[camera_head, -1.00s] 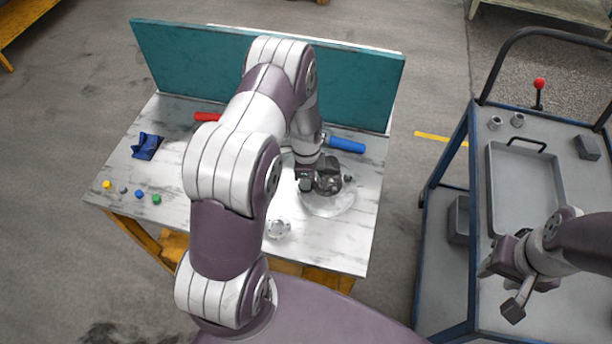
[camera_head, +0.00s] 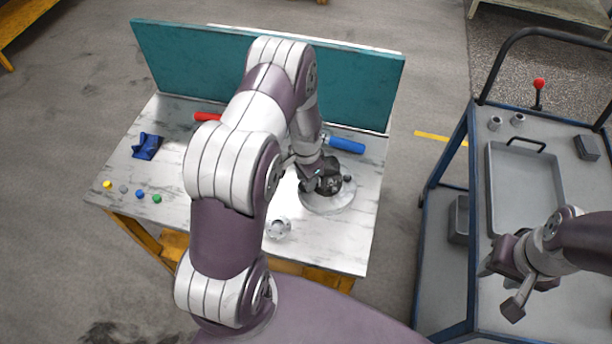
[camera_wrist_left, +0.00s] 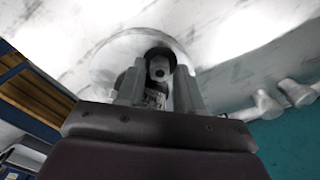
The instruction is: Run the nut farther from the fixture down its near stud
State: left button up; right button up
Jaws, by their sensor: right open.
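A dark motor (camera_head: 333,183) sits on a round pale disc (camera_head: 322,206) on the table. My left gripper (camera_head: 308,183) is at the motor's left side. In the left wrist view my left gripper's two fingers (camera_wrist_left: 160,85) stand apart, with a grey round part with a dark hole (camera_wrist_left: 158,69) seen between their tips. It may be a nut or a stud end, and I cannot tell whether the fingers touch it. Neither the nuts nor the studs can be told apart clearly. My right gripper (camera_head: 500,284) is open and empty over the cart.
A silver flanged part (camera_head: 278,228) lies at the table front. A blue-handled tool (camera_head: 346,145), a red one (camera_head: 207,117) and a blue cloth-like piece (camera_head: 146,146) lie behind. A teal panel (camera_head: 200,68) closes the back. The cart holds a grey tray (camera_head: 527,155).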

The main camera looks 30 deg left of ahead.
pick_arm(q)
jog(key=shift+n, duration=0.8)
grip_shut()
jog(key=m, duration=0.5)
jog(key=shift+f, duration=0.1)
jog(key=shift+m, duration=0.4)
jog(key=m, duration=0.4)
jog(key=shift+m, duration=0.3)
grip_release()
